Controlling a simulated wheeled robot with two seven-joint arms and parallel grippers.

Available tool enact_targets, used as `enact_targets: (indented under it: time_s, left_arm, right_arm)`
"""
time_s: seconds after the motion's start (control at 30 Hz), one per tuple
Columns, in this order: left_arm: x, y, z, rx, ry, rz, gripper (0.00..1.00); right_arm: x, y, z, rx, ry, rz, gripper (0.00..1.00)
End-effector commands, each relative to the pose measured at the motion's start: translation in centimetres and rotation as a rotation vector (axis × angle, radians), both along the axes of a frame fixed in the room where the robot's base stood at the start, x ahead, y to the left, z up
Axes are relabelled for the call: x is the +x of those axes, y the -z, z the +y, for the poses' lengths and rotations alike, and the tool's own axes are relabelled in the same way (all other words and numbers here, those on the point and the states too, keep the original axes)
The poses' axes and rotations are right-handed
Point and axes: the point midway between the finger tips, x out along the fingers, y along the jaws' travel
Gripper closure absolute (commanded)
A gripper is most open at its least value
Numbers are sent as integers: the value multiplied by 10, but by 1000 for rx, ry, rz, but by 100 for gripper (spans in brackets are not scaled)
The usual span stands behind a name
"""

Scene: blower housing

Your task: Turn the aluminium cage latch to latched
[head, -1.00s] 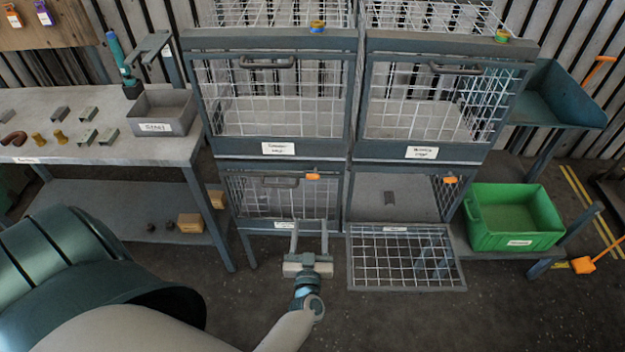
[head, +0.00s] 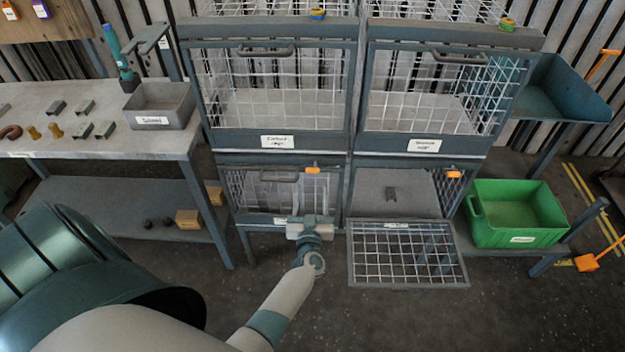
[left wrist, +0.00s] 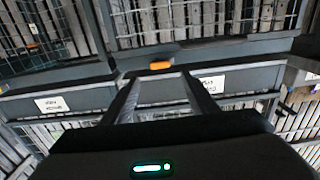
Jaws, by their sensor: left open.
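The lower left cage (head: 250,190) has its mesh door shut and a small orange latch (head: 312,170) at its upper right corner. The labels are too blurred to tell which cage is the aluminium one. My left gripper (head: 311,184) is open and empty, in front of the lower left cage, with its fingers pointing up toward this latch. In the left wrist view the orange latch (left wrist: 160,66) lies just past and between the tips of the open gripper (left wrist: 158,76). No contact can be made out. My right gripper is not in view.
The lower right cage has its door (head: 405,252) dropped open, sticking forward right of my arm, and an orange latch (head: 454,174). Two upper cages carry latches (head: 318,14) (head: 507,24). A workbench (head: 90,140) stands left, a green crate (head: 517,215) right.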

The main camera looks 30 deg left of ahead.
Motion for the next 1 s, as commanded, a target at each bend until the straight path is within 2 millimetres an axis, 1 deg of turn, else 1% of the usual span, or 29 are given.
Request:
enact_targets:
  time_s: [0.03,0.2,0.4,0.6,0.87,0.9,0.97,1.0]
  left_arm:
    - [9,3,6,-1,-1,-3,47]
    - [34,3,21,1,-1,-2,47]
    - [54,2,34,1,-1,-1,47]
    - [62,1,38,0,0,0,47]
    - [62,0,39,-1,0,1,47]
    - [62,0,39,-1,0,1,52]
    - [62,0,39,-1,0,1,66]
    - [62,0,39,0,0,0,76]
  right_arm:
    - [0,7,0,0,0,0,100]
    - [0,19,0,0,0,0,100]
    - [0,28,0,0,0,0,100]
    - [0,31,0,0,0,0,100]
    - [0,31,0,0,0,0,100]
    - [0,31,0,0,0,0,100]
    - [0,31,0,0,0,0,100]
    - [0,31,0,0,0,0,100]
